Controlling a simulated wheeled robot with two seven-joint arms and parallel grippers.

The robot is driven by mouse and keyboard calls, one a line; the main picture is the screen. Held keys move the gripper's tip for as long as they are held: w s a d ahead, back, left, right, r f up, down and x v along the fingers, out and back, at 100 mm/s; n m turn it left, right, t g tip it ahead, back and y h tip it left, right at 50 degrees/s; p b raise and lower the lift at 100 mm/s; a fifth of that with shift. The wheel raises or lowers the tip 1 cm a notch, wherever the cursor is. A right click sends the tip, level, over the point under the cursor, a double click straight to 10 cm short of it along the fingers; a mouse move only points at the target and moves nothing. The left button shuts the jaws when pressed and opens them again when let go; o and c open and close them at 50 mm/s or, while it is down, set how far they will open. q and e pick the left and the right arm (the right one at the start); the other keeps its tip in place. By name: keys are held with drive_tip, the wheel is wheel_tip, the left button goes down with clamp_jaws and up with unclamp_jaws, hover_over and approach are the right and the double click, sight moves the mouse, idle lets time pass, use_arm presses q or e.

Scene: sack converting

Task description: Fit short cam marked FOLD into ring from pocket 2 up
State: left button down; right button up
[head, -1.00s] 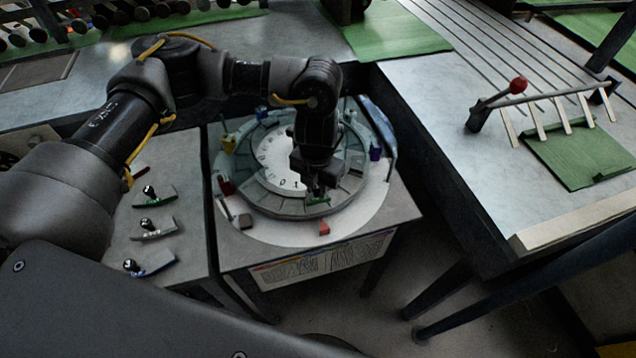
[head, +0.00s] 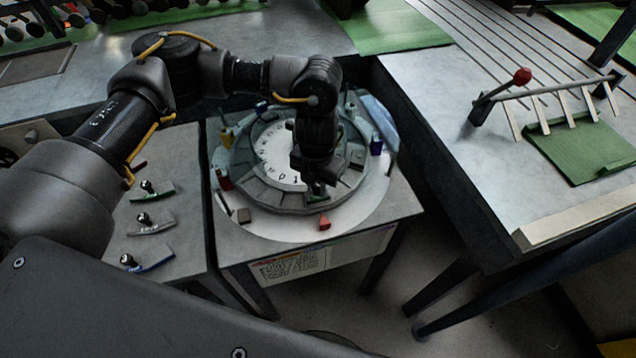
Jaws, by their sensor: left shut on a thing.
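My left gripper (head: 316,188) reaches down over the front of the grey ring (head: 262,196), which surrounds a white numbered dial (head: 272,158). It is shut on a small green cam (head: 318,198), mostly hidden by the fingers. The cam is at the ring's front segments; I cannot tell whether it is seated or just above. Any marking on it is too small to read. My right gripper is not in view.
Three knobbed cams lie on the left table: green (head: 160,190), grey-green (head: 154,226) and blue (head: 153,262). Coloured blocks stand around the ring, including red (head: 224,181), blue (head: 376,146) and a red wedge (head: 324,223). A red-knobbed lever (head: 521,76) stands right.

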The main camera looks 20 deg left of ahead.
use_arm(q)
drive_tip(key=shift+f, duration=0.15)
drive_tip(key=c, duration=1.1)
unclamp_jaws()
drive_tip(key=shift+c, duration=0.2)
wheel_tip(320, 180, up, 11)
drive_tip(key=shift+f+b, duration=0.1)
drive_tip(key=shift+b, duration=0.9)
wheel_tip(320, 180, up, 7)
drive_tip(key=p, duration=0.5)
drive_tip(key=shift+p, duration=0.3)
